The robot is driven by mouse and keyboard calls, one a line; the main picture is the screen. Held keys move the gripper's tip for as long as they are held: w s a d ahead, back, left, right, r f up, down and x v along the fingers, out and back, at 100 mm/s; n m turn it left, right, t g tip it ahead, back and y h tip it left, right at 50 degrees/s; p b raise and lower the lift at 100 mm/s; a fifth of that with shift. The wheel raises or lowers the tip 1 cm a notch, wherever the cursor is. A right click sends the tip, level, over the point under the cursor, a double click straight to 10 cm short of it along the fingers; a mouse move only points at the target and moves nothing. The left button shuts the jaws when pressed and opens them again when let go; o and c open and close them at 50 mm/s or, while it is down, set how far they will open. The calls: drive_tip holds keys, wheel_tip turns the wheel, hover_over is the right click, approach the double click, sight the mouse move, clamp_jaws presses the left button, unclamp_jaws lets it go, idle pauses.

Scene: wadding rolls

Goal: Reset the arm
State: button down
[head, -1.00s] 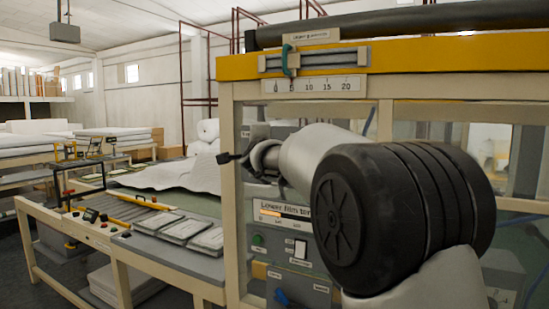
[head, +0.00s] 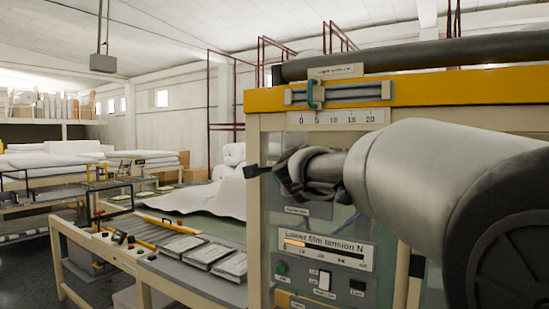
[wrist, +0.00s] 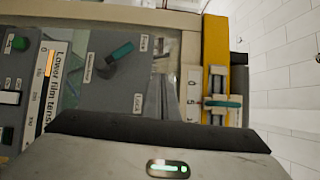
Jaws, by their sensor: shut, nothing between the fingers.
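My gripper (head: 254,172) is shut and empty at the end of my arm, which reaches in from the right in the head view. It is in front of the left edge of the machine's control panel, above the lower film tension scale (head: 325,248). I cannot tell how far it is from the panel. In the wrist view the grey housing with a green light at the bottom is mine. The lower film tension scale (wrist: 47,85) and a teal knob (wrist: 121,50) show beyond it, turned sideways.
The machine's yellow beam (head: 420,90) carries a 0 to 20 scale (head: 338,117) with a teal pointer near 5, and a dark roller (head: 420,55) lies above. White wadding (head: 225,195) lies behind.

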drive_tip(key=s+a+f+n+g+y, duration=0.1)
drive_tip(key=s+f+n+g+y, duration=0.15)
drive_tip(key=s+f+n, duration=0.6)
drive_tip(key=s+f+n+g+y, duration=0.1)
drive_tip(key=s+f+n+g, duration=0.4)
drive_tip(key=s, duration=0.6)
drive_tip(key=s+d+f+n+g+h, duration=0.1)
drive_tip(key=s+d+f+n+g, duration=0.1)
drive_tip(key=s+f, duration=0.7)
drive_tip(key=s+d+f+n+g+h, duration=0.2)
drive_tip(key=s+d+f+n+g, duration=0.1)
drive_tip(key=s+f, duration=0.6)
drive_tip(key=shift+s+d, duration=0.8)
